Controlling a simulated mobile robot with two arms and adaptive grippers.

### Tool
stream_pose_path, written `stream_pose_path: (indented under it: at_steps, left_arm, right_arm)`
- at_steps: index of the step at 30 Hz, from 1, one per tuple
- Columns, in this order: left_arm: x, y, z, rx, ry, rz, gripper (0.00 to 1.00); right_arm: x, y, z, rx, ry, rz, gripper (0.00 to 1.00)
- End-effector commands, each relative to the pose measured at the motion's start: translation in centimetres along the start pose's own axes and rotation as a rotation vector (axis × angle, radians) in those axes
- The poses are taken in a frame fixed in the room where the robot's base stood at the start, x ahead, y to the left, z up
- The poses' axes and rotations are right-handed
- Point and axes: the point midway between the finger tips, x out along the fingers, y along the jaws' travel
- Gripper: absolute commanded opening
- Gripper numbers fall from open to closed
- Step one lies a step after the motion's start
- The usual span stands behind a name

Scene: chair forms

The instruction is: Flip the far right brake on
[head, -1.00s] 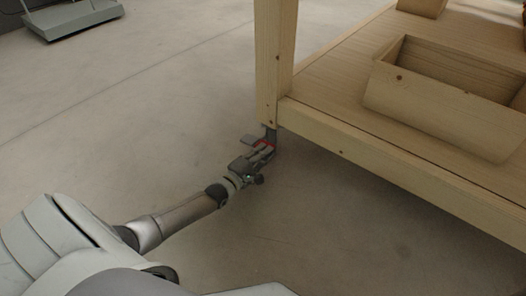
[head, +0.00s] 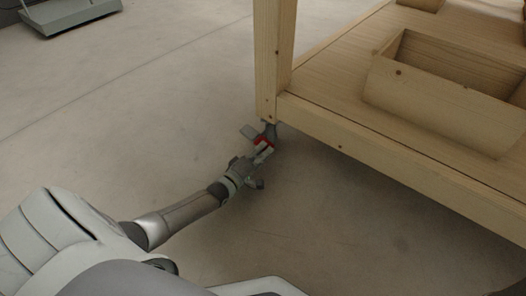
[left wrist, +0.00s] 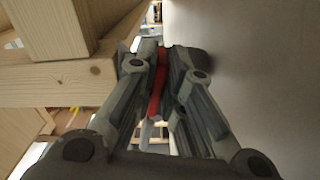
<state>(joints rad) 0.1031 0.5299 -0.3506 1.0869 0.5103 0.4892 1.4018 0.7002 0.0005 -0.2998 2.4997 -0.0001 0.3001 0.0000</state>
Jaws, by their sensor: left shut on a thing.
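A red brake lever (head: 263,141) is on the caster (head: 269,128) under the corner post of the wooden cart (head: 340,150). My left gripper (head: 259,146) is at the lever, low near the floor. In the left wrist view, the red lever (left wrist: 158,82) shows as a narrow strip between the two fingers of the left gripper (left wrist: 160,70), which are shut on it. The fingers hide much of the lever and the caster. My right gripper is not in view.
The wooden post (head: 273,55) rises just behind the gripper. An open wooden box (head: 435,105) stands on the cart's lower shelf. A grey metal base (head: 70,15) is on the floor at the far left. The floor (head: 130,120) left of the cart is clear.

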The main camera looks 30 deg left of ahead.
Motion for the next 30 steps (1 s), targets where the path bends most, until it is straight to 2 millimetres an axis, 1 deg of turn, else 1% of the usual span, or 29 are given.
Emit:
stream_pose_path:
  at_steps: [5, 6, 11, 20, 23, 26, 30]
  left_arm:
    - [-0.1, -0.1, 0.1, 0.006, -0.002, -0.003, 0.00]
    - [-0.1, -0.1, 0.1, 0.006, -0.002, -0.003, 0.12]
    - [-0.1, -0.1, 0.0, 0.004, -0.002, -0.003, 0.32]
    - [-0.1, -0.1, 0.0, 0.002, -0.001, -0.002, 0.32]
    - [-0.4, -0.1, 0.0, 0.002, -0.001, -0.003, 0.32]
    - [-1.3, -0.2, 0.0, 0.001, -0.002, -0.004, 0.32]
    - [-3.4, -0.2, 0.1, 0.002, -0.002, -0.005, 0.32]
  right_arm:
    - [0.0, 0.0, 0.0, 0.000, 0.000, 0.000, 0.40]
    - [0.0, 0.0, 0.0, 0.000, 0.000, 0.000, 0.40]
    - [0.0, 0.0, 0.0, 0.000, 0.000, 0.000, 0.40]
    - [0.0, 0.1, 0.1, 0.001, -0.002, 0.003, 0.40]
    - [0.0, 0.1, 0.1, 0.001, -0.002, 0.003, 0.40]
    - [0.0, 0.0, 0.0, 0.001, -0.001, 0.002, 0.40]
    - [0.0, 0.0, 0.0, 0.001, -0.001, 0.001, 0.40]
